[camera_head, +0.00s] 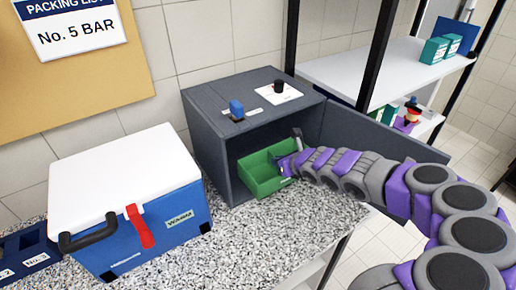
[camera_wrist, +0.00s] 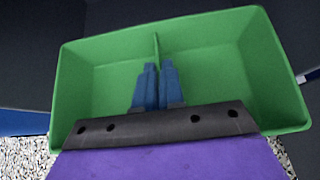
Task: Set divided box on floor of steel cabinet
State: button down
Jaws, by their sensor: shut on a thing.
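The divided box is green with an inner divider (camera_head: 262,172) and sits at the mouth of the steel cabinet, partly inside it. The steel cabinet (camera_head: 213,133) is dark grey, with its door (camera_head: 352,140) swung open to the right. My gripper (camera_head: 290,163) reaches in from the right at the box's right side. In the wrist view, my gripper's blue fingers (camera_wrist: 157,86) are shut on the divider of the green box (camera_wrist: 215,50). I cannot tell whether the box's underside touches the cabinet floor.
A blue and white cooler (camera_head: 150,225) stands left of the cabinet on the speckled counter (camera_head: 250,245). A blue item (camera_head: 237,110), a black knob (camera_head: 280,87) and a white card lie on the cabinet top. A white shelf unit (camera_head: 385,68) stands behind the open door.

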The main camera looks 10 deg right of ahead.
aim_at(263, 154)
jog(key=w+a, duration=0.2)
jog(key=w+a+p, duration=0.1)
jog(key=shift+w+a+r, duration=0.2)
jog(key=shift+w+a, duration=0.2)
jog(key=w+p, duration=0.2)
jog(key=p, duration=0.2)
jog(key=w+a+p, duration=0.1)
jog(key=w+p, duration=0.1)
jog(key=p, duration=0.2)
jog(key=w+a+p, duration=0.1)
jog(key=w+p, duration=0.2)
jog(key=p, duration=0.1)
jog(key=shift+w+a+f, duration=0.1)
jog(key=shift+a+f, duration=0.05)
jog(key=shift+a, duration=0.1)
jog(key=shift+w+d, duration=0.25)
jog(key=shift+d, duration=0.1)
notch_tip(263, 154, down, 4)
jog(key=shift+r+b, duration=0.25)
jog(key=shift+b, duration=0.15)
jog(key=shift+w+a+f, duration=0.1)
jog(key=shift+a+f, duration=0.05)
jog(key=shift+a, duration=0.25)
jog(key=c, duration=1.6)
grip_release()
jog(key=o, duration=0.4)
jog(key=shift+d, duration=0.3)
jog(key=shift+c, duration=0.2)
